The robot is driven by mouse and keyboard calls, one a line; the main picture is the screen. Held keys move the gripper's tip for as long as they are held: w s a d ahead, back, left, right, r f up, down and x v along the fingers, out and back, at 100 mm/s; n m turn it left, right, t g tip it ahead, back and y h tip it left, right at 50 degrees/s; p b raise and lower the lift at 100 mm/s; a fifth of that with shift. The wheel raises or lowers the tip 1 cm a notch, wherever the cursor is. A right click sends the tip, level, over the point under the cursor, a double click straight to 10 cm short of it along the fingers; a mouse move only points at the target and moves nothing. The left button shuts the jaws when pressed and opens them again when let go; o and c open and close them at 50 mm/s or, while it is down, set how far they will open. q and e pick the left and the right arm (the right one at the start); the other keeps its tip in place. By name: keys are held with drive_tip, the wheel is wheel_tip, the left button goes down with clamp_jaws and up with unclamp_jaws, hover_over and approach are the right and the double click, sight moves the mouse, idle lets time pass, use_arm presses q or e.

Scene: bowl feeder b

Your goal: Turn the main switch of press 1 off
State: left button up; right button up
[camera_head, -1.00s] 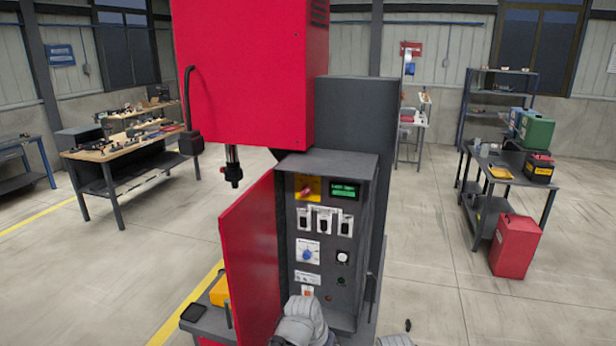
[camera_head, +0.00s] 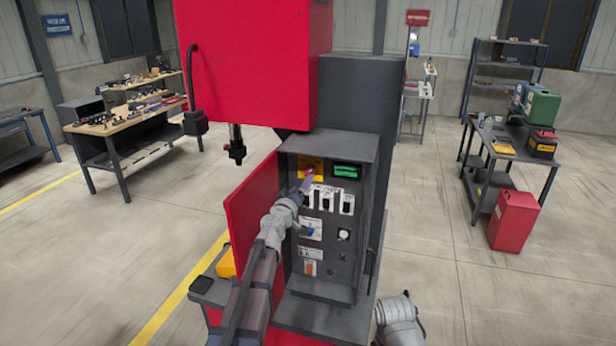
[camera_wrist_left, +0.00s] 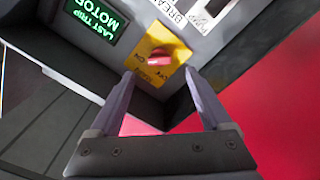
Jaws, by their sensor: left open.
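The main switch is a red knob on a yellow plate (camera_head: 311,164) at the upper left of the press's open control cabinet. In the left wrist view the red knob (camera_wrist_left: 159,59) stands out from the yellow plate (camera_wrist_left: 150,76), with small ON and OFF lettering partly readable. My left gripper (camera_head: 305,184) reaches up in front of the cabinet and partly hides the knob in the head view. In the left wrist view its two fingers (camera_wrist_left: 158,76) are apart and empty, with the knob between and beyond the tips. Contact cannot be told. My right gripper's fingers do not show.
The red cabinet door (camera_head: 254,205) stands open, close to the left of my left arm. A green-lit display (camera_head: 346,171) is right of the switch; breaker switches (camera_head: 328,199) and a blue knob (camera_head: 309,231) are below. The red press head (camera_head: 250,65) hangs above.

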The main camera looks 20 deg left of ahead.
sight(309, 171)
use_arm(q)
drive_tip(key=w, duration=0.7)
drive_tip(key=shift+w+d, duration=0.2)
drive_tip(key=shift+w, duration=0.2)
clamp_jaws()
idle(0.4)
